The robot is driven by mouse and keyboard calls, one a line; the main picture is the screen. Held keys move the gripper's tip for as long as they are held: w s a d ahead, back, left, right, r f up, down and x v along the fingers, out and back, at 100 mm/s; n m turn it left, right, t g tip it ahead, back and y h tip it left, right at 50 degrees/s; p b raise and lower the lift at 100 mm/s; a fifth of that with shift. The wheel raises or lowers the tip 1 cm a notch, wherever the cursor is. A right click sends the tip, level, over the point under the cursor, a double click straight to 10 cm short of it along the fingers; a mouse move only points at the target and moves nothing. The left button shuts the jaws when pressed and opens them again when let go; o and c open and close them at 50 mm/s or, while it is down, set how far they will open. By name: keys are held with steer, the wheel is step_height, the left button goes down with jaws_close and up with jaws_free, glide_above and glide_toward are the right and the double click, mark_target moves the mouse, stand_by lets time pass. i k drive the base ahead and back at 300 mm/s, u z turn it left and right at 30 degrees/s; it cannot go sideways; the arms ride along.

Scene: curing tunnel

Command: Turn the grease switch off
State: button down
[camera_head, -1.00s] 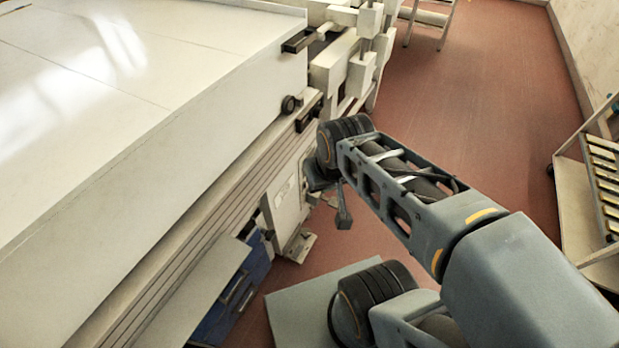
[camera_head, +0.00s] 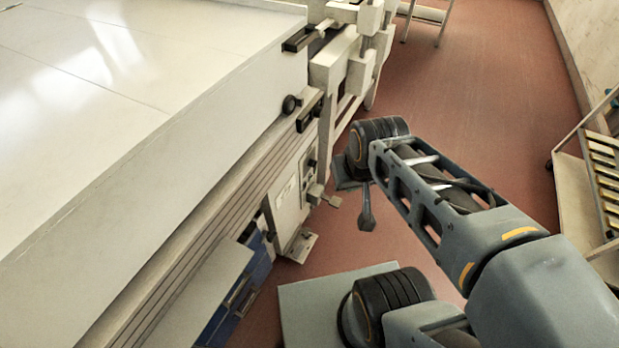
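A pale control box (camera_head: 287,206) with a small label stands low against the long machine's side. A small dark knob (camera_head: 312,164) and a beige lever-like part (camera_head: 321,196) show on its right side. I cannot tell which of these is the grease switch, or its position. My gripper (camera_head: 366,212) hangs under the dark wrist joint, to the right of the box and apart from it in the picture. One grey finger-like part shows; the rest is hidden by the wrist, so its opening cannot be seen.
The long white machine (camera_head: 130,120) fills the left. A blue drawer unit (camera_head: 238,300) stands below its edge. A wheeled rack (camera_head: 590,200) stands at the right, and a stepladder (camera_head: 425,15) at the top. The red floor (camera_head: 480,100) between is clear.

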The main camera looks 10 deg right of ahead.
mark_target(312, 164)
steer(key=z, duration=0.5)
steer(key=k, duration=0.55)
steer(key=z, duration=0.65)
steer(key=i, duration=0.55)
steer(key=u, duration=0.9)
steer(key=i, duration=0.75)
steer(key=u, duration=0.8)
